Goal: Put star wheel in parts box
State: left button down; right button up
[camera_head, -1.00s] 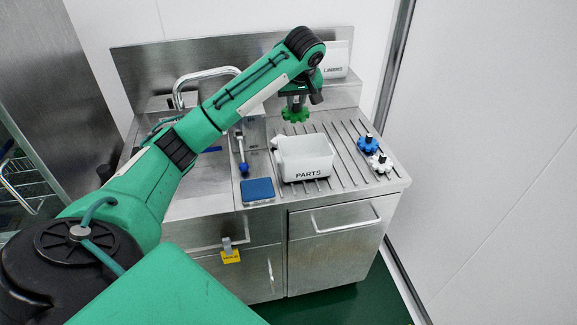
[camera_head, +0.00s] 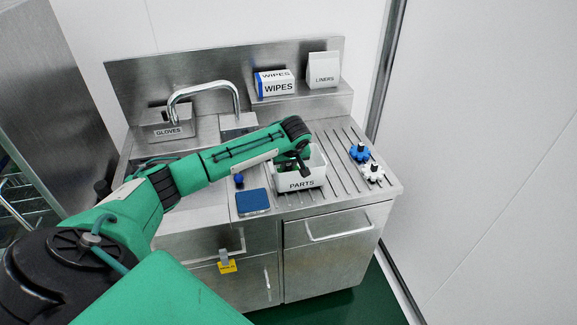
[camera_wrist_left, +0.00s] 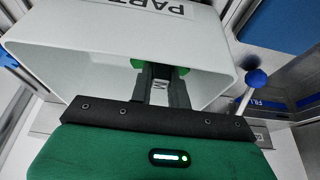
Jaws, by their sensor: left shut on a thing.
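The white parts box (camera_head: 303,182), labelled PARTS, stands on the ribbed drainboard. It also shows in the left wrist view (camera_wrist_left: 75,42), with its open mouth facing the camera. My left gripper (camera_wrist_left: 160,85) reaches into the box opening and is shut on the green star wheel (camera_wrist_left: 182,70). Only small green edges of the wheel show on either side of the fingers. In the head view my left arm covers part of the box, and the wheel is hidden. I cannot tell whether the wheel touches the box floor. My right gripper is not in view.
A blue star wheel (camera_head: 359,152) and a white star wheel (camera_head: 373,172) sit on the drainboard right of the box. A blue pad (camera_head: 253,202) lies at the front. Wipes (camera_head: 275,84) and liners (camera_head: 322,70) stand on the back shelf. A tap (camera_head: 205,88) rises behind.

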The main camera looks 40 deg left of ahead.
pick_arm(q)
jog(key=shift+f, duration=0.8)
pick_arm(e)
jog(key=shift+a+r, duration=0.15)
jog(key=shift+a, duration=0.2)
pick_arm(q)
jog(key=shift+f, duration=0.1)
jog(key=c, duration=1.3)
grip_release()
jog(key=shift+c, duration=0.2)
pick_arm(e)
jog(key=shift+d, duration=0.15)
pick_arm(q)
jog(key=shift+r, duration=0.25)
jog(key=b+v, duration=0.1)
jog(key=v, duration=1)
jog(key=shift+d+r+b, duration=0.15)
jog(key=shift+r+b, duration=0.15)
jog(key=shift+r, duration=0.05)
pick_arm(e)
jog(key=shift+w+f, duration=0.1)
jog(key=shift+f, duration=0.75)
